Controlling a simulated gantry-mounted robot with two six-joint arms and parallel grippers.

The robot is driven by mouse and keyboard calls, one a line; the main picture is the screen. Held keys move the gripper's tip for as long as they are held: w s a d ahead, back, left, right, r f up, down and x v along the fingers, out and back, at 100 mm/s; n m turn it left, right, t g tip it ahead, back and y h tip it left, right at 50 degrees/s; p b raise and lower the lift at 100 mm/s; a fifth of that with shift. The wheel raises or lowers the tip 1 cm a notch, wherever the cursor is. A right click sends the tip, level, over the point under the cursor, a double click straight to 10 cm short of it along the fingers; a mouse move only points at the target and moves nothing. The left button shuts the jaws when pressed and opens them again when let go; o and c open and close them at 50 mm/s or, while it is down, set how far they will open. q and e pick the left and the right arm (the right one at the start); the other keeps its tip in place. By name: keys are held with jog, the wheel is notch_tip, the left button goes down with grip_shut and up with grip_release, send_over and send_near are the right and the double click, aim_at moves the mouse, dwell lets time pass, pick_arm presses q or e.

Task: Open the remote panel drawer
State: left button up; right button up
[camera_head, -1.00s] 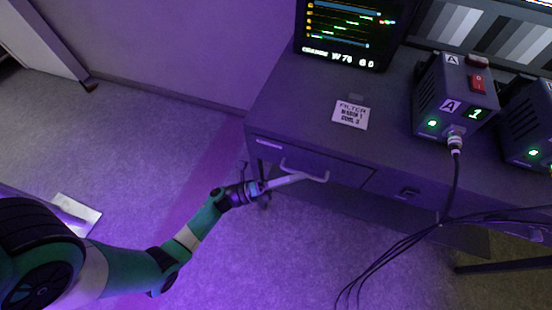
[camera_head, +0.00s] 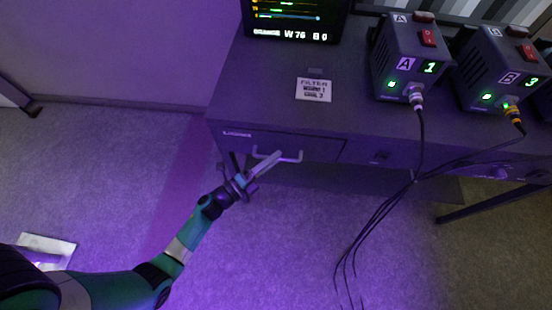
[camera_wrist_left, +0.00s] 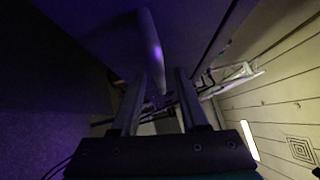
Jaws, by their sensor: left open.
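The drawer (camera_head: 320,149) is a dark front panel at the left of the desk's front edge, and it looks shut in the head view. Its pale bar handle (camera_head: 297,158) runs across the front. My left gripper (camera_head: 271,160) is open at the handle's left part, with its fingers overlapping the handle in this view. In the left wrist view the handle (camera_wrist_left: 150,45) is a pale bar beyond the two open fingers (camera_wrist_left: 157,82), roughly in line with the gap. I cannot tell whether they touch it. My right gripper is not in view.
On the desk (camera_head: 260,90) lie a filter label card (camera_head: 314,90) and a monitor (camera_head: 295,20). Boxes A (camera_head: 408,65) and B (camera_head: 498,70) stand to the right. Black cables (camera_head: 385,210) hang down over the front, right of the drawer.

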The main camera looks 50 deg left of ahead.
pick_arm(q)
jog(key=shift+w+d+r, duration=0.1)
jog(key=shift+w, duration=0.55)
grip_shut()
dwell(0.9)
